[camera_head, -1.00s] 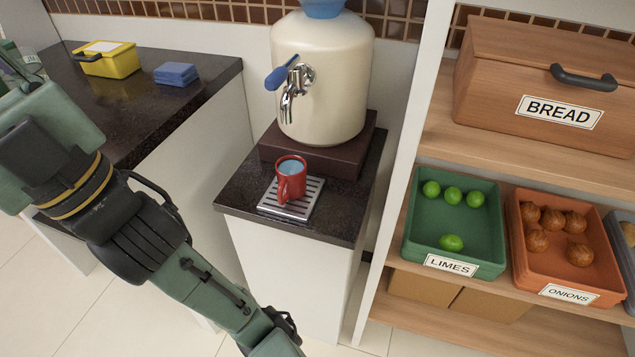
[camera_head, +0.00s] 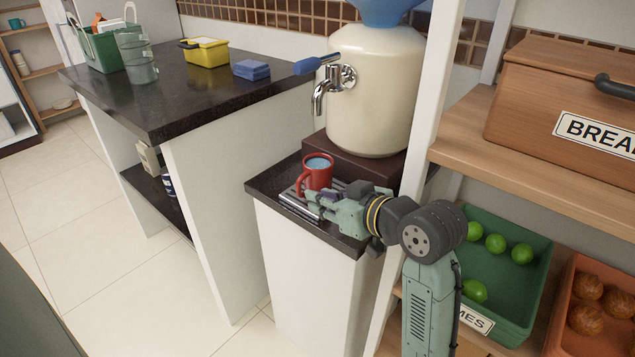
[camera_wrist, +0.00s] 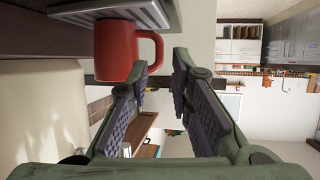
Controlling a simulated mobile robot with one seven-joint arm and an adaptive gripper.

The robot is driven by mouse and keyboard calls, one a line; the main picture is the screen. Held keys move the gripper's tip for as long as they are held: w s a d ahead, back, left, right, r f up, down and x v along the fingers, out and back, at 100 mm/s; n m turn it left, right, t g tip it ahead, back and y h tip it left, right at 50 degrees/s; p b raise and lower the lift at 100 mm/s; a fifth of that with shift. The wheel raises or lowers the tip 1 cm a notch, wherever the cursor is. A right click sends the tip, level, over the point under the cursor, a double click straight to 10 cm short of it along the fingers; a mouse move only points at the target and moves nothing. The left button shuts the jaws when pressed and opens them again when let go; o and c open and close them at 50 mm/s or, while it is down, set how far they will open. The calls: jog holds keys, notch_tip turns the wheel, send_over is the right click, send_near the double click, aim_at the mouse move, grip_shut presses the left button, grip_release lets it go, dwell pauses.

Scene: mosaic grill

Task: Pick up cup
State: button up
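The red cup (camera_head: 319,180) stands upright on the metal drip tray (camera_head: 299,204) below the dispenser's tap. Light blue liquid shows inside it, and its handle points to the left. My gripper (camera_head: 318,203) is low beside the cup, at its near side. In the wrist view, which looks upside down, the cup (camera_wrist: 115,50) is at the upper left with its handle towards the fingers. My gripper (camera_wrist: 161,65) is open there, with a clear gap between its purple pads. The handle is near the fingertips; I cannot tell whether they touch it.
The cream dispenser (camera_head: 375,95) with a metal tap (camera_head: 330,85) and blue lever stands behind the cup. A shelf with a green lime crate (camera_head: 520,290) is close on the right. A dark counter (camera_head: 170,105) with a yellow box (camera_head: 204,52) is at the left.

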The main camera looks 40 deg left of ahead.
aim_at(300, 190)
jog(key=p+x, duration=0.1)
jog(key=x, duration=0.8)
jog(key=shift+w+a, duration=0.15)
jog(key=shift+a, duration=0.15)
jog(key=shift+r, duration=0.1)
jog(key=shift+c, duration=0.2)
grip_shut()
